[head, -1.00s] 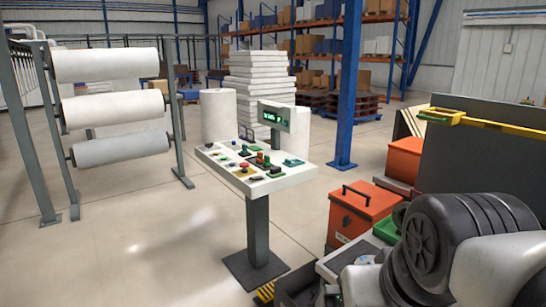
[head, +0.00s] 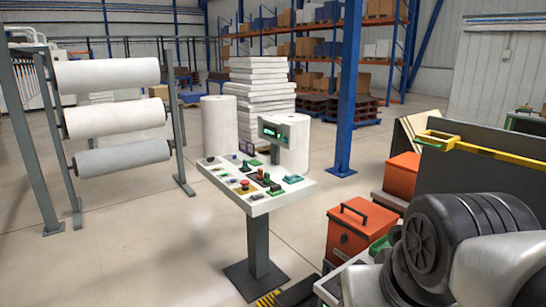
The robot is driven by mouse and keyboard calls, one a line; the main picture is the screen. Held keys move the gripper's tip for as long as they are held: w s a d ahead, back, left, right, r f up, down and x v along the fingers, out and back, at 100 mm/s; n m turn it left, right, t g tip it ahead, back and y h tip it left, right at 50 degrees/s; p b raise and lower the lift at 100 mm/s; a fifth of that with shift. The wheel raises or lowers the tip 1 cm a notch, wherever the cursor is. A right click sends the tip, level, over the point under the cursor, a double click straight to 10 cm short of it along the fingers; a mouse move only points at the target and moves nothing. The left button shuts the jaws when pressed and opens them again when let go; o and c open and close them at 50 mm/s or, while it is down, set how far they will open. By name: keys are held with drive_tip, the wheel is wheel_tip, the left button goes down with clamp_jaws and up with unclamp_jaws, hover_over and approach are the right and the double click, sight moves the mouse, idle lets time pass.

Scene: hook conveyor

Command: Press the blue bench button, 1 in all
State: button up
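A white control panel (head: 262,206) stands on a dark grey pedestal (head: 258,245) near the middle of the head view. Its sloped top carries several small controls, among them a red mushroom button (head: 245,184), green pieces and dark knobs. A small display with green characters (head: 274,131) rises at its back edge. I cannot make out which control is the blue button at this size. My arm (head: 440,245) fills the lower right corner, to the right of the panel and apart from it in the picture. My gripper is out of the frame.
An orange toolbox (head: 358,233) stands right of the pedestal, with a second orange box (head: 403,172) behind it. A dark board (head: 480,175) and yellow rail (head: 470,146) are at the right. A rack of white rolls (head: 118,118) is at the left. Open floor (head: 160,250) lies left of the panel.

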clamp_jaws()
idle(1.2)
